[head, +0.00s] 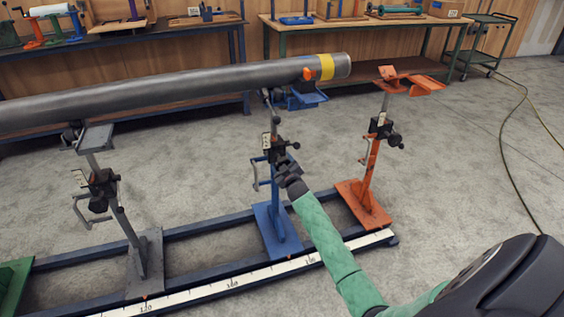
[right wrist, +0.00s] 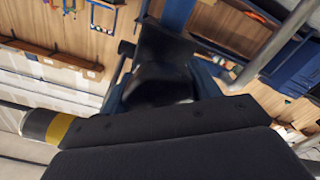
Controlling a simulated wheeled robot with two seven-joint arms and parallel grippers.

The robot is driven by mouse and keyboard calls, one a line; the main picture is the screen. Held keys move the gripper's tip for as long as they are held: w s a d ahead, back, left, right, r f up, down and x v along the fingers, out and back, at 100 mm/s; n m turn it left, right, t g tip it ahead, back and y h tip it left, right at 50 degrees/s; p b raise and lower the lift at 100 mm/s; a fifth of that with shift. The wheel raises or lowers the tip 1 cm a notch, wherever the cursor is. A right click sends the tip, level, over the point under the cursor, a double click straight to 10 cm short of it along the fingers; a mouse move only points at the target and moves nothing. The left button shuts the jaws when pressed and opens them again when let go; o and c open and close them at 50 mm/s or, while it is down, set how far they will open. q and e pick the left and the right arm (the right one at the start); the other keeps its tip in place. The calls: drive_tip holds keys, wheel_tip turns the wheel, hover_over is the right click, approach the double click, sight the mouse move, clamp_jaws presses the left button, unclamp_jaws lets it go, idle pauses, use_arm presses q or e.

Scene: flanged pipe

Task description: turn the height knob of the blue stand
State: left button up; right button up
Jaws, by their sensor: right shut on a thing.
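The blue stand (head: 274,205) rises from the blue floor rail in the middle of the head view, with its head (head: 302,98) below the pipe's right end. Its dark height knob (head: 292,147) is at the clamp block partway up the post. My right gripper (head: 287,168) reaches up to the knob from below right and is shut on it; the fingers hide part of it. In the right wrist view the black knob (right wrist: 160,85) sits between the fingers, in front of the blue post. My left gripper is in neither view.
The grey pipe (head: 170,88) with a yellow band runs above the grey stand (head: 118,215) and blue stand. An orange stand (head: 370,165) stands just right. A white scale (head: 240,280) lies along the rail. Workbenches line the back wall. A hose (head: 510,140) lies on open floor at right.

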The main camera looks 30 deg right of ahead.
drive_tip(key=n, duration=0.4)
drive_tip(key=shift+n, duration=0.3)
drive_tip(key=n, duration=0.4)
drive_tip(key=shift+r, duration=0.1)
drive_tip(key=shift+n, duration=0.5)
drive_tip(key=o, duration=1)
drive_tip(key=shift+s, duration=0.1)
drive_tip(key=shift+v, duration=3.8)
